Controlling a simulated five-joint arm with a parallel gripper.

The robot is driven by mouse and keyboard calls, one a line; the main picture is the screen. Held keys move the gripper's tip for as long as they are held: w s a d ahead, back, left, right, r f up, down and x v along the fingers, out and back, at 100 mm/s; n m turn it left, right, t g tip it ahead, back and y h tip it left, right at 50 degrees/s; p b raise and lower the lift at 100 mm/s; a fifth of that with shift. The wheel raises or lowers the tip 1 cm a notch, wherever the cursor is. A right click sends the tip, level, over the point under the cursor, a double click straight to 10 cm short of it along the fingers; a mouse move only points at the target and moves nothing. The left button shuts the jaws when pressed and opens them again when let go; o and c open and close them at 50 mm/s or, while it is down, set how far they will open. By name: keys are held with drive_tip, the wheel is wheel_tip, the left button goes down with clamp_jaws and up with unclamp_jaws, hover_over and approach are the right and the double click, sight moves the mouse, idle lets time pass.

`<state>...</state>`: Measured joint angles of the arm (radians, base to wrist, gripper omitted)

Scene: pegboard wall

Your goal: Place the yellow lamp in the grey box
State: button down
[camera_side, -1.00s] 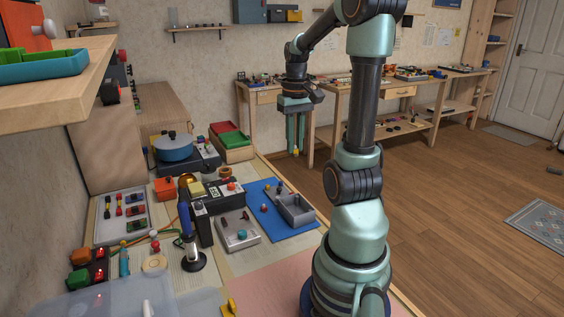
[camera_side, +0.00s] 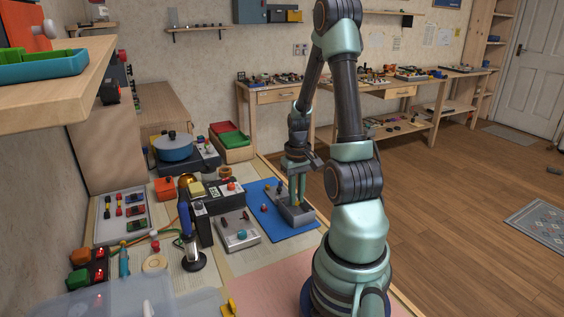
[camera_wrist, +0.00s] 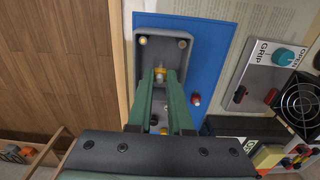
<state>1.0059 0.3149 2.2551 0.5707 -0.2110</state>
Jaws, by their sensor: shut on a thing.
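The grey box (camera_side: 300,218) stands on the blue mat in the side view. It also shows in the wrist view (camera_wrist: 163,34), seen from above with its open inside facing me. My gripper (camera_side: 296,203) is lowered over the box, with its green fingers reaching to its opening. In the wrist view, my gripper (camera_wrist: 160,77) is shut on the yellow lamp (camera_wrist: 160,71), held between the fingertips within the outline of the box. I cannot tell whether the lamp touches the box floor. The side view hides the lamp behind the fingers and box wall.
Small round pieces show inside the box near its corners. A red piece (camera_wrist: 196,99) lies on the blue mat (camera_wrist: 212,60) beside the box. A grey panel with knobs (camera_side: 238,232) and a black unit stand left of the mat in the side view.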

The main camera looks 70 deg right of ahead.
drive_tip(key=shift+f, duration=1.75)
drive_tip(key=c, duration=0.8)
unclamp_jaws()
drive_tip(key=shift+f, duration=0.1)
drive_tip(key=shift+c, duration=0.2)
wheel_tip(320, 180, up, 12)
drive_tip(key=shift+r, duration=0.1)
drive_tip(key=w+a+r+n+t, duration=0.2)
drive_tip(key=w+a+r+n, duration=0.1)
drive_tip(key=a, duration=0.6)
drive_tip(key=w+a+r+n+t, duration=0.1)
drive_tip(key=w+a+r+n, duration=0.2)
drive_tip(key=a, duration=0.6)
drive_tip(key=w+a+r+n+t, duration=0.2)
drive_tip(key=w+a+r, duration=0.3)
drive_tip(key=a, duration=0.4)
drive_tip(key=shift+a+r+n+t, duration=0.35)
drive_tip(key=shift+r+n, duration=0.1)
drive_tip(key=shift+n, duration=0.15)
